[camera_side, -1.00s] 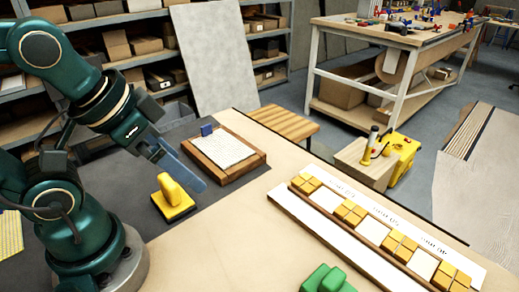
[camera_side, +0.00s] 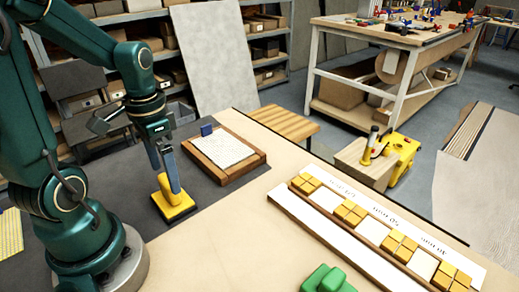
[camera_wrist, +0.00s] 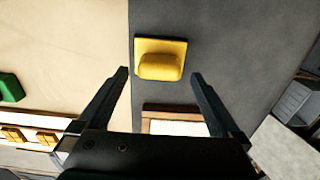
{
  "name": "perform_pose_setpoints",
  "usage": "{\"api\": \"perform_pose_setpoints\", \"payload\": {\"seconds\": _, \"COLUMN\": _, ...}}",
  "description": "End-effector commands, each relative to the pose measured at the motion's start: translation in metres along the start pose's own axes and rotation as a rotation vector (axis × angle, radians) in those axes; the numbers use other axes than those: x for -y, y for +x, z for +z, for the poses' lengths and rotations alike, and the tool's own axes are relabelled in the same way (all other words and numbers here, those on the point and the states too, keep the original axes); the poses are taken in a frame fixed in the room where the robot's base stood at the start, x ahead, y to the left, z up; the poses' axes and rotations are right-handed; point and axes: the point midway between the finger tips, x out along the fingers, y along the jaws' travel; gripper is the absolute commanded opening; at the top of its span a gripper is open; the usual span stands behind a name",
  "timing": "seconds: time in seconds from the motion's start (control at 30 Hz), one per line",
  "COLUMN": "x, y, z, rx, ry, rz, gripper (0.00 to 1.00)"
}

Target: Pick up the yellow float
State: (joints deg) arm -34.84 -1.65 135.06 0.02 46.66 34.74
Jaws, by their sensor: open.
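The yellow float (camera_side: 173,203) rests on the dark grey mat, near its edge with the pale wood table. It has a flat square base with a raised handle on top. In the wrist view the float (camera_wrist: 160,62) lies ahead of and between the open fingers. My gripper (camera_side: 172,178) points down over the float in the side view, its blue-grey fingers partly covering the handle. In the wrist view my gripper (camera_wrist: 160,78) is open with nothing in it. I cannot tell whether a finger touches the handle.
A wood-framed mosaic panel (camera_side: 254,160) with a blue block (camera_side: 206,130) lies right of the float. A long wooden rack (camera_side: 300,215) with yellow tiles stands at right. A green object (camera_side: 328,279) sits at the front edge. The table between is clear.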

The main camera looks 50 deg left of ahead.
Motion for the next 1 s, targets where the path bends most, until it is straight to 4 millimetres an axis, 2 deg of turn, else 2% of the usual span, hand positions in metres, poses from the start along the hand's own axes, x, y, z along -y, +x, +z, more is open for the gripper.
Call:
{"api": "perform_pose_setpoints", "payload": {"seconds": 0.1, "x": -0.001, "y": 0.015, "z": 0.001, "rx": 0.005, "ry": 0.001, "rz": 0.003, "gripper": 1.0}}
{"api": "perform_pose_setpoints", "payload": {"seconds": 0.3, "x": -0.001, "y": 0.032, "z": 0.001, "rx": 0.002, "ry": 0.001, "rz": 0.001, "gripper": 1.0}}
{"api": "perform_pose_setpoints", "payload": {"seconds": 0.67, "x": 0.0, "y": 0.037, "z": 0.0, "rx": -0.001, "ry": 0.001, "rz": -0.002, "gripper": 1.0}}
{"api": "perform_pose_setpoints", "payload": {"seconds": 0.7, "x": 0.0, "y": 0.037, "z": 0.0, "rx": -0.001, "ry": 0.001, "rz": -0.002, "gripper": 0.92}}
{"api": "perform_pose_setpoints", "payload": {"seconds": 0.77, "x": 0.0, "y": 0.037, "z": 0.0, "rx": -0.001, "ry": 0.001, "rz": -0.002, "gripper": 0.69}}
{"api": "perform_pose_setpoints", "payload": {"seconds": 0.9, "x": 0.0, "y": 0.037, "z": 0.0, "rx": -0.001, "ry": 0.001, "rz": -0.002, "gripper": 0.16}}
{"api": "perform_pose_setpoints", "payload": {"seconds": 0.93, "x": 0.0, "y": 0.037, "z": 0.0, "rx": -0.001, "ry": 0.001, "rz": -0.002, "gripper": 0.07}}
{"api": "perform_pose_setpoints", "payload": {"seconds": 1.0, "x": 0.0, "y": 0.036, "z": 0.0, "rx": -0.002, "ry": 0.001, "rz": -0.002, "gripper": 0.07}}
